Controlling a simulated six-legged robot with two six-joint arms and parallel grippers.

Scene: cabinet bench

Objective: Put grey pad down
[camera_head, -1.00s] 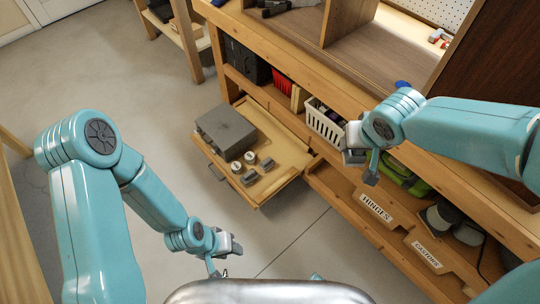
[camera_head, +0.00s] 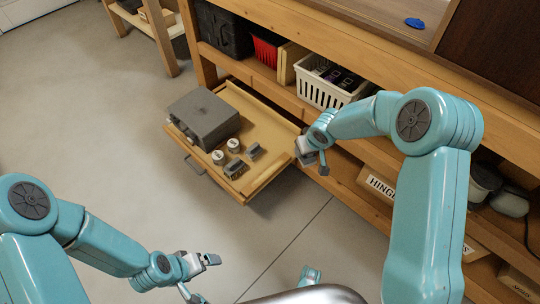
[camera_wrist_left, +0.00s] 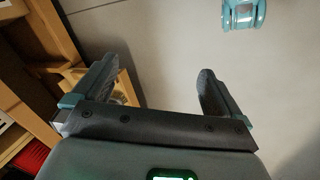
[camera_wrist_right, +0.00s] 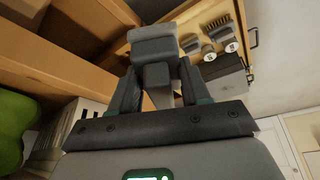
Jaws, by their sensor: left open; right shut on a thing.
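The grey pad (camera_wrist_right: 152,40) is in my right gripper (camera_wrist_right: 155,90), gripped between its two fingers and sticking out past the fingertips in the right wrist view. In the head view my right gripper (camera_head: 312,156) hangs beside the right edge of the pulled-out wooden drawer (camera_head: 262,95); the pad (camera_head: 323,169) shows there only small. My left gripper (camera_head: 203,278) is low at the front, away from the drawer. In the left wrist view its fingers (camera_wrist_left: 145,85) are spread with nothing between them.
The drawer holds a grey case (camera_head: 203,115), two white-topped round pieces (camera_head: 233,145) and small grey pieces (camera_head: 236,168). Bare drawer floor shows along its right side. A white basket (camera_head: 322,88) and red bin (camera_head: 266,50) stand on the bench shelf behind. Open floor lies in front.

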